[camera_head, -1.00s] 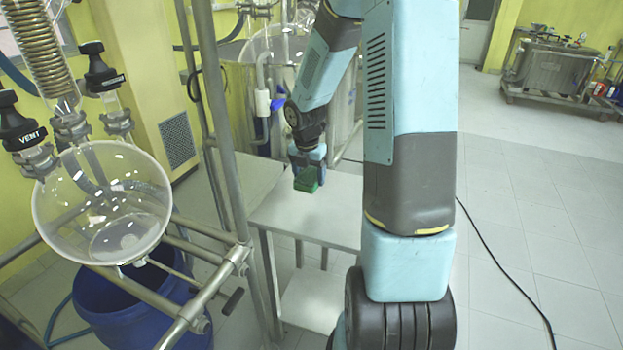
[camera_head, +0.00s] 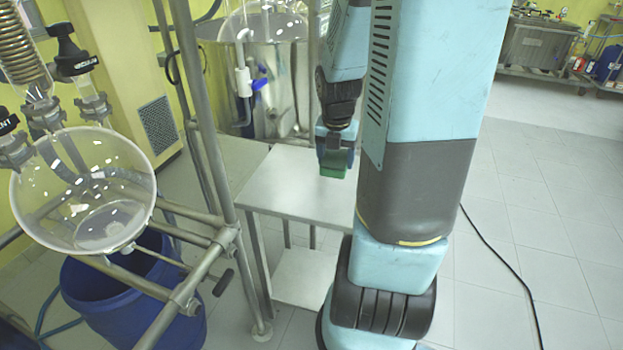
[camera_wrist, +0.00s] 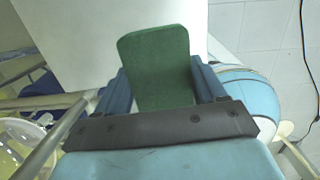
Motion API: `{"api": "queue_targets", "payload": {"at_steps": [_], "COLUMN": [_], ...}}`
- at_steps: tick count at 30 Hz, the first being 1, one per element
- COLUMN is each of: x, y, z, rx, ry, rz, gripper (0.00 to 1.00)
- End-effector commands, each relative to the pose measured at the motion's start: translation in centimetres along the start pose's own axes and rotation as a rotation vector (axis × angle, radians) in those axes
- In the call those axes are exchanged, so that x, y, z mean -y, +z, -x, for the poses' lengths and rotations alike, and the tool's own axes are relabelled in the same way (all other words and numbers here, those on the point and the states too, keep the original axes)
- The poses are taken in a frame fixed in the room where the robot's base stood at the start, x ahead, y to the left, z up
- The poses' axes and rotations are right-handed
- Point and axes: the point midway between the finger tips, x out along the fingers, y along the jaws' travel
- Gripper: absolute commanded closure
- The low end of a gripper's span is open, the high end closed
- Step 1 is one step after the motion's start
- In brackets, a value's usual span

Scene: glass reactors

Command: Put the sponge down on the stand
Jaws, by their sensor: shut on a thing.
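The green sponge (camera_head: 333,170) is held between the fingers of my gripper (camera_head: 335,158). In the wrist view the sponge (camera_wrist: 158,65) sticks out past the two blue fingers of my gripper (camera_wrist: 160,88), which are shut on its sides. The stand (camera_head: 290,190) is a small metal table with a flat, bare top and a lower shelf. In the head view the sponge appears over the right part of the stand's top. I cannot tell the exact gap between them. Part of the stand's right side is hidden behind my arm.
A round glass flask (camera_head: 85,190) on a metal tube frame (camera_head: 215,240) stands left of the stand, over a blue barrel (camera_head: 130,300). A steel vessel (camera_head: 270,85) stands behind. A black cable (camera_head: 500,262) lies on the open floor at right.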

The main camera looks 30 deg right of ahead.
Motion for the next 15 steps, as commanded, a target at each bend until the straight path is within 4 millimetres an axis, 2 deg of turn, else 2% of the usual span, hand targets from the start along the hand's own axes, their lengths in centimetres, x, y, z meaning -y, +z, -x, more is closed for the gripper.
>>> {"api": "queue_targets", "payload": {"at_steps": [5, 15], "x": [-0.2, -2.6], "y": [0.7, 4.8], "z": [-0.5, -3.3], "rx": [-0.001, -0.001], "ry": [0.001, 0.001], "rz": [0.002, 0.002], "gripper": [0.69, 0.69]}}
